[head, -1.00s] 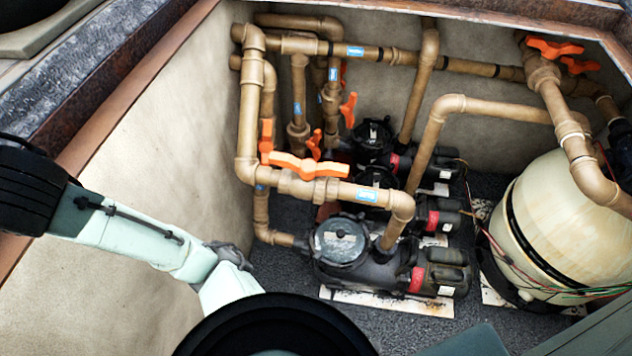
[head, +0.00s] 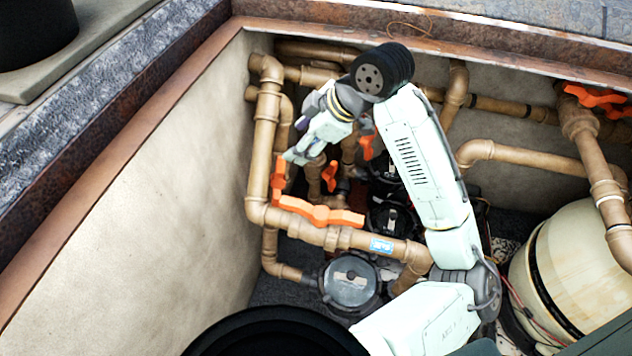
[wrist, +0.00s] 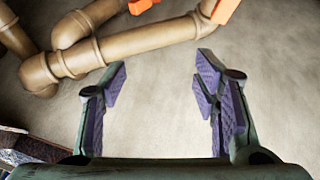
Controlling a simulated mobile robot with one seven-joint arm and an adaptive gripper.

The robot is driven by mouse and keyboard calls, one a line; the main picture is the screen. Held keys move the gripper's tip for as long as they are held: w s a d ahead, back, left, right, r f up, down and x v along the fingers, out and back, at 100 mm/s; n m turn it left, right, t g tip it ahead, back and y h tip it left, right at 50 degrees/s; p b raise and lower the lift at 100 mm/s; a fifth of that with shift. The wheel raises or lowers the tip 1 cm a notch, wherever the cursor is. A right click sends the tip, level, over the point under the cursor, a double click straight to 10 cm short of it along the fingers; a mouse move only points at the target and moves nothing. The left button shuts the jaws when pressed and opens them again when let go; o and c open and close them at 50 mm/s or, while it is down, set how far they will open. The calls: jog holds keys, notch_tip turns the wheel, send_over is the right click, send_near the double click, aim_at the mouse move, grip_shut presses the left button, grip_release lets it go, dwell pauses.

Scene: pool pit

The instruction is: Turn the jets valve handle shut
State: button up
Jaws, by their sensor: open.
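Several orange valve handles sit on the tan pipes, and I cannot tell which one is the jets valve handle. The nearest is a long orange handle (head: 318,211) lying along the front pipe. An upright orange handle (head: 278,180) is just left of it. My gripper (head: 294,158) hangs above and behind the front pipe, close to the upright handle and apart from the long one. In the wrist view my gripper (wrist: 160,78) is open and empty, with purple pads facing the beige wall. Parts of two orange pieces (wrist: 225,9) show at that view's top edge, beyond the fingertips.
Other orange handles (head: 366,147) stand behind, partly covered by my arm. Dark pumps (head: 350,282) sit on the pit floor. A cream tank (head: 575,275) stands at right. The beige left wall (head: 160,200) and rusty rim (head: 120,140) bound the pit.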

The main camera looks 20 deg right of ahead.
aim_at(321, 212)
jog(key=s+d+f+g, duration=0.1)
jog(key=s+f, duration=0.1)
jog(key=s, duration=0.1)
jog(key=s+d+f+g, duration=0.1)
jog(key=s+d, duration=0.1)
jog(key=s, duration=0.1)
jog(key=s+d+f+g, duration=0.1)
jog(key=s+d+f, duration=0.1)
jog(key=s, duration=0.1)
jog(key=shift+s+d+f, duration=0.15)
jog(key=shift+s+f, duration=0.15)
jog(key=shift+s, duration=0.05)
jog(key=x, duration=1)
jog(key=shift+s+d+f, duration=0.1)
jog(key=shift+d+f, duration=0.05)
jog(key=shift+f, duration=0.1)
jog(key=shift+c, duration=0.5)
jog(key=shift+h, duration=0.3)
grip_shut()
